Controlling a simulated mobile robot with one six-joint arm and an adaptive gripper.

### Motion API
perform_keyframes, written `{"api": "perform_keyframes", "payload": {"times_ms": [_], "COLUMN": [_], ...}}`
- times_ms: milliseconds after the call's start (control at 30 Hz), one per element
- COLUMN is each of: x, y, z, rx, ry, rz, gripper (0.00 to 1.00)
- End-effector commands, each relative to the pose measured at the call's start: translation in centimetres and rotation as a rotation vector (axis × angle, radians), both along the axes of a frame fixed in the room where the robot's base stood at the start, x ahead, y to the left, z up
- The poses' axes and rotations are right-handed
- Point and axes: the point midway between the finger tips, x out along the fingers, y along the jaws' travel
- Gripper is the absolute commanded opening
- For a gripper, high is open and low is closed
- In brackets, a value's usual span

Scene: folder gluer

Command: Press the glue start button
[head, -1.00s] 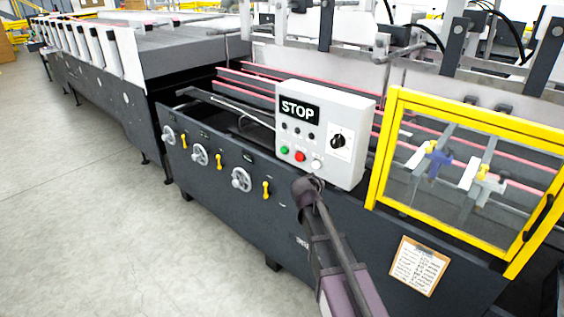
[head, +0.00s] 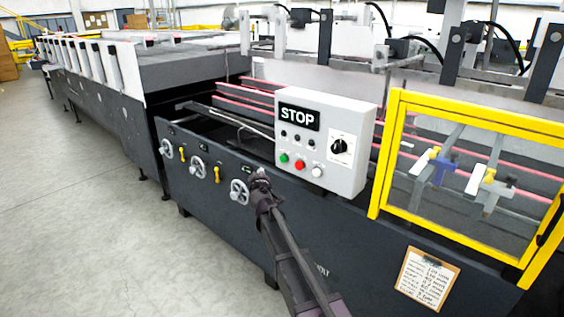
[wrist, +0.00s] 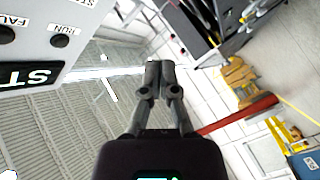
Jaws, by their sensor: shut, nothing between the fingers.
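The white control box (head: 348,130) on the machine carries a black STOP display (head: 299,116). Below it are small dark lamps, then a green button (head: 284,158), a red button (head: 299,165) and a white button (head: 317,171). I cannot read which is the glue start button. A black rotary knob (head: 339,147) sits to the right. My gripper (head: 260,172) is shut and empty, appearing just left of and below the green button, apart from it.
The dark machine side (head: 235,225) has handwheels (head: 197,167) and yellow levers (head: 217,174); one handwheel is close beside my gripper. A yellow-framed guard (head: 380,160) stands right of the box, with a clipboard (head: 429,280) below it. The grey floor (head: 90,210) at left is clear.

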Motion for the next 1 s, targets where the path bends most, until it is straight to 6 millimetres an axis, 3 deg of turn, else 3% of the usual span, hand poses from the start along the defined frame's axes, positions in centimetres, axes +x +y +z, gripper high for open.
{"api": "perform_keyframes", "payload": {"times_ms": [367, 1000], "x": [0.8, 5.7], "y": [-0.6, -4.2], "z": [0.0, 0.0], "rx": [0.001, 0.001], "ry": [0.001, 0.001], "rz": [-0.002, -0.001], "gripper": [0.00, 0.00]}}
